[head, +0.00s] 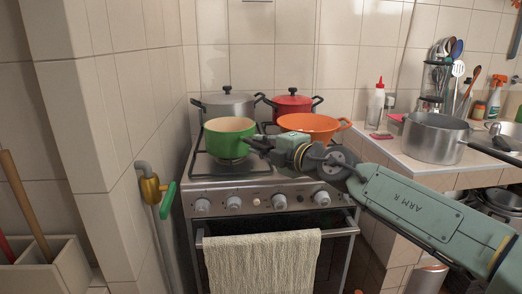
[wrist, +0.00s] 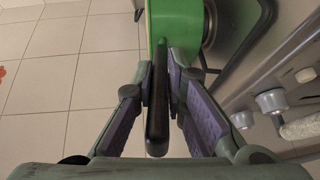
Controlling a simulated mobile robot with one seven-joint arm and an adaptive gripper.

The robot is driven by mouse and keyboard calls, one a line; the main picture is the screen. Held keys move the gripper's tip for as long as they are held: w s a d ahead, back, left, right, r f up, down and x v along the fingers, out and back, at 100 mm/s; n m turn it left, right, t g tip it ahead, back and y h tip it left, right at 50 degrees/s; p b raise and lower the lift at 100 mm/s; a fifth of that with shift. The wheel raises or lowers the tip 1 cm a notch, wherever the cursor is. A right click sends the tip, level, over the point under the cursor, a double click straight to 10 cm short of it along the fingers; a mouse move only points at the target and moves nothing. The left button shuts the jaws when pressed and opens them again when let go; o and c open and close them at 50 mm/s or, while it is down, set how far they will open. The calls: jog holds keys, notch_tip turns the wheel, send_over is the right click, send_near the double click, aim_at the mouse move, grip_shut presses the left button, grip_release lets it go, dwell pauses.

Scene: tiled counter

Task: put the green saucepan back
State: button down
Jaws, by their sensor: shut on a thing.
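The green saucepan (head: 229,145), cream inside, is upright over the front left of the stove (head: 250,190). I cannot tell whether it rests on the burner or hangs just above it. My gripper (head: 260,145) reaches in from the right and is shut on the saucepan's black handle. In the wrist view the handle (wrist: 157,110) runs between the two fingers of my gripper (wrist: 158,75). Part of the green side of the saucepan (wrist: 160,20) shows there at the top edge. The handle is mostly hidden by my gripper in the head view.
An orange pan (head: 325,128) stands just right of the saucepan. A grey pot (head: 228,104) and a red pot (head: 292,106) stand behind. A tiled wall (head: 115,150) is close on the left. A large grey saucepan (head: 435,140) is on the right counter.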

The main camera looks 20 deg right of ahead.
jog(key=shift+s+a+r, duration=0.1)
jog(key=shift+r, duration=0.1)
jog(key=c, duration=2.1)
grip_release()
jog(key=shift+f, duration=0.25)
jog(key=o, duration=0.5)
jog(key=shift+c, duration=0.2)
jog(key=shift+r, duration=0.1)
jog(key=b+v, duration=0.2)
jog(key=v, duration=1)
